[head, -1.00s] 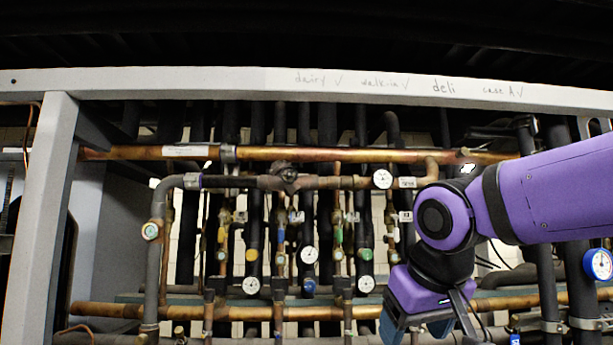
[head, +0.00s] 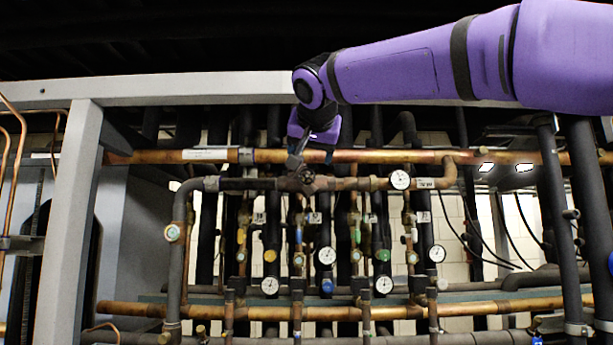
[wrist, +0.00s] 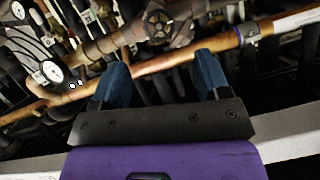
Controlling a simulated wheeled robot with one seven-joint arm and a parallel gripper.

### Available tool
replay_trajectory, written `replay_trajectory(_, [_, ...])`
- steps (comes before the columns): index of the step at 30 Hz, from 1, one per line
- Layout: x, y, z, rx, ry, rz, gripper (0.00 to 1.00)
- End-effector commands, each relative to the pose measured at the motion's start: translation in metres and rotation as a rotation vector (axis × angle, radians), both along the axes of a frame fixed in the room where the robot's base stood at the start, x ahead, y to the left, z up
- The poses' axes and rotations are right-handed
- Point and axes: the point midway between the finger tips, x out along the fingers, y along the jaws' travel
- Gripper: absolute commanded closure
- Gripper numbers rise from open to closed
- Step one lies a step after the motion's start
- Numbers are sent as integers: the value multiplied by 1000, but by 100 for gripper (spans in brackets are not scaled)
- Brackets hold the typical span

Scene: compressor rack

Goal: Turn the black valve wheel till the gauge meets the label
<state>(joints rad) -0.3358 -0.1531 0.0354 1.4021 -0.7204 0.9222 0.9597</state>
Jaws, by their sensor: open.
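The dark valve wheel (head: 307,175) sits on a grey-brown horizontal pipe in the head view. It also shows at the top of the wrist view (wrist: 158,25). A round white gauge (head: 400,180) is on the same pipe to the right, with a small white label (head: 426,183) beside it. Its needle and the label's print are too small to read. My gripper (head: 311,150) is just above the wheel in the head view, pointing down. In the wrist view, its blue fingers (wrist: 160,65) are apart and empty, with the wheel beyond them, not between them.
A copper pipe (head: 380,156) runs across just above the wheel's pipe and passes close to my fingers. A grey beam (head: 200,91) spans the top. Several other gauges (head: 326,256) and valves crowd the pipes below. A grey post (head: 78,190) stands at left.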

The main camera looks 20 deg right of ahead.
Motion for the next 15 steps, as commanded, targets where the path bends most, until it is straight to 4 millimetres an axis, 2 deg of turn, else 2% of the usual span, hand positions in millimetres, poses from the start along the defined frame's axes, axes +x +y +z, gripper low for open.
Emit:
replay_trajectory(9, [51,-12,-22,1,2,0,31])
replay_trajectory(15, [72,-17,-31,-1,1,1,31])
